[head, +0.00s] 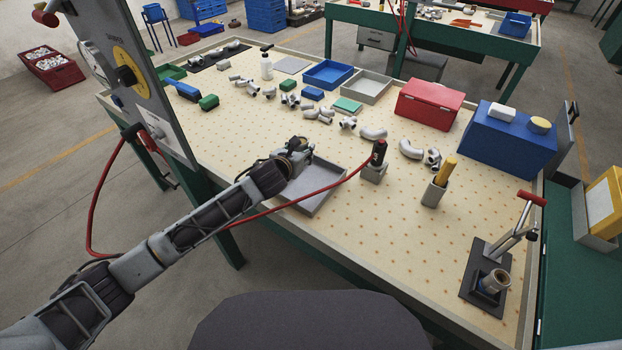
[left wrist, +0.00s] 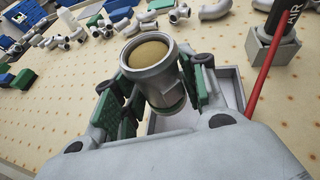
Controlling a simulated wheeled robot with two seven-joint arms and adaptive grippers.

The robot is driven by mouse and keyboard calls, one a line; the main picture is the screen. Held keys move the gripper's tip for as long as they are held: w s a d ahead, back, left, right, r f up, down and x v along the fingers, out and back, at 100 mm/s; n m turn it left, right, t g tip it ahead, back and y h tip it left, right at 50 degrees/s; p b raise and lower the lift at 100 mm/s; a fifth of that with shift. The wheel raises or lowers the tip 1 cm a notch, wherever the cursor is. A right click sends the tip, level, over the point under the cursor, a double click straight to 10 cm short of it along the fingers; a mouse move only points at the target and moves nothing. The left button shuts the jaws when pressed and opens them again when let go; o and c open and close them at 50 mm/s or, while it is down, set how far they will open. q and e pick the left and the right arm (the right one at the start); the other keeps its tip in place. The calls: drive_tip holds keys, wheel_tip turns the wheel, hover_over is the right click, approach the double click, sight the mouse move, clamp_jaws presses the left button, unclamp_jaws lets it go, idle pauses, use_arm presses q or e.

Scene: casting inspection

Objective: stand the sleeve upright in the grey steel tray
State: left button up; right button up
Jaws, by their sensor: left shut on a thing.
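The sleeve (left wrist: 160,85) is a short grey metal cylinder with a wide collar and a tan inside showing at its open end. My left gripper (left wrist: 150,98) is shut on it, with green-padded fingers on both sides. In the head view my left gripper (head: 298,150) is over the far left part of the grey steel tray (head: 322,192); it largely hides the sleeve there. The tray lies at the bench's front edge and shows behind the sleeve in the left wrist view (left wrist: 233,88). Whether the sleeve's lower end touches the tray is hidden. My right gripper is not in view.
A red air hose crosses in front of the tray to a black-and-red air tool (head: 378,152) in a grey holder. Several grey pipe fittings (head: 373,132) lie behind. A red box (head: 429,104) and a clamp stand (head: 503,245) are to the right. The bench's front middle is clear.

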use_arm(q)
drive_tip(key=shift+w+r, duration=0.1)
drive_tip(key=shift+w, duration=0.05)
wheel_tip(320, 180, down, 5)
drive_tip(key=shift+f+b, duration=0.15)
drive_tip(key=shift+b, duration=0.2)
drive_tip(key=shift+f, duration=1.55)
drive_tip(key=shift+f+b, duration=0.35)
drive_tip(key=shift+f, duration=0.45)
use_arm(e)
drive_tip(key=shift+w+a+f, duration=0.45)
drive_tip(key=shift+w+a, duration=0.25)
use_arm(q)
drive_tip(key=shift+f, duration=0.1)
